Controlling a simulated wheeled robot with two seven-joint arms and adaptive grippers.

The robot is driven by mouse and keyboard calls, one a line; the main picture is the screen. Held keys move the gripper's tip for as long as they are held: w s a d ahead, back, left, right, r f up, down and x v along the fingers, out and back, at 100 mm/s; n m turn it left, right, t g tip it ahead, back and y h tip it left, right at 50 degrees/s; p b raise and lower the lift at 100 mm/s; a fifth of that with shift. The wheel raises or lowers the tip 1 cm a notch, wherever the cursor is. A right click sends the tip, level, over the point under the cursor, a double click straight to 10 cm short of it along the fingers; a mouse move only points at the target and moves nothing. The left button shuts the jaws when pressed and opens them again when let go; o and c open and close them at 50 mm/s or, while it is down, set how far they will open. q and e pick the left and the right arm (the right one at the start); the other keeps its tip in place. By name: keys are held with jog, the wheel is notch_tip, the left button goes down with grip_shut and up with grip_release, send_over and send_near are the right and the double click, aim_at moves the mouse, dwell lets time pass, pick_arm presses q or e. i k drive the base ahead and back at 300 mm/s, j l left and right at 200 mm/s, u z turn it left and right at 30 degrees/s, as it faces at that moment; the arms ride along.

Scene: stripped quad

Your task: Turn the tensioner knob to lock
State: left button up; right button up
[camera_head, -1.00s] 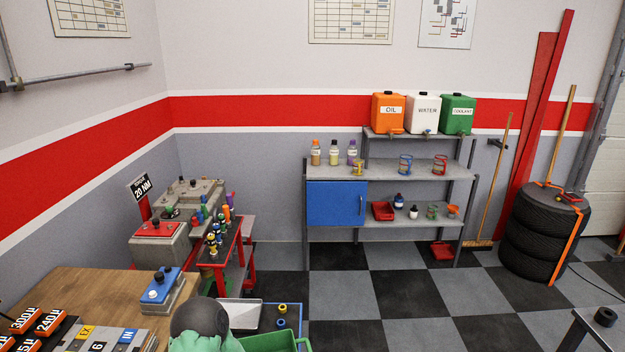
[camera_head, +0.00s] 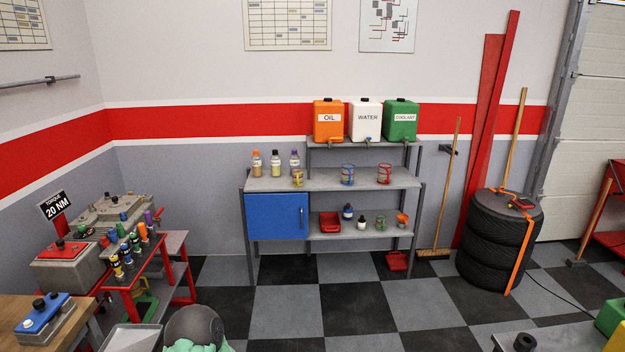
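I cannot make out the tensioner knob for certain. An orange strap (camera_head: 520,257) runs over the black tyre stack (camera_head: 487,245) at the right. A small red and dark piece (camera_head: 521,204) lies on the top tyre; it is too small to tell its parts. A blue box with dark knobs (camera_head: 43,316) sits on the wooden bench at the lower left. A grey unit with a red top (camera_head: 66,262) stands behind it, beside a "TORQUE 20 NM" sign (camera_head: 58,205). Neither of my grippers shows.
A red cart (camera_head: 172,270) with bottles stands at the left. A grey shelf (camera_head: 270,184) with bottles and canisters stands along the back wall. A broom (camera_head: 447,195) leans between shelf and tyres. The checkered floor (camera_head: 345,307) is clear in the middle.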

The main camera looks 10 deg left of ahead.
aim_at(82, 228)
jog(key=i+l+u, duration=0.15)
jog(key=i, duration=0.3)
jog(key=i+l+u, duration=0.2)
jog(key=i, duration=0.3)
jog(key=i+l+u, duration=0.15)
jog(key=i, duration=0.3)
jog(key=i+u, duration=0.25)
jog(key=i, duration=0.2)
jog(key=i+u, duration=0.2)
jog(key=i, duration=0.2)
jog(key=i+l+u, duration=0.25)
jog(key=i, duration=0.15)
jog(key=i+l+u, duration=0.25)
jog(key=i, duration=0.15)
jog(key=i+u, duration=0.2)
jog(key=u, duration=0.25)
jog(key=i+l+u, duration=0.15)
jog(key=u, duration=0.25)
jog(key=i+l+u, duration=0.25)
jog(key=u, duration=0.2)
jog(key=i+l+u, duration=0.15)
jog(key=u, duration=0.3)
jog(key=i+l+u, duration=0.1)
jog(key=l+u, duration=0.3)
